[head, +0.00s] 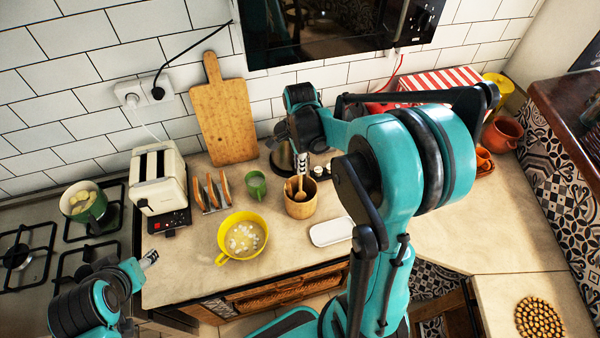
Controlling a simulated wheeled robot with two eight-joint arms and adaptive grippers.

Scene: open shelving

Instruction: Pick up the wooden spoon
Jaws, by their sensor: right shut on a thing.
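A wooden spoon (300,190) stands in a round wooden pot (300,207) on the counter. My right gripper (302,168) reaches down from above and is shut on the upper part of the spoon, just over the pot. The spoon's lower part is hidden inside the pot. My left gripper (150,258) is small at the lower left, by the counter's left edge, away from the spoon. Its fingers are too small to tell open from shut.
Near the pot are a yellow bowl (243,232), a green cup (256,183), a white dish (331,231) and a toast rack (212,194). A toaster (158,180) stands left beside the stove. A cutting board (224,120) leans on the wall.

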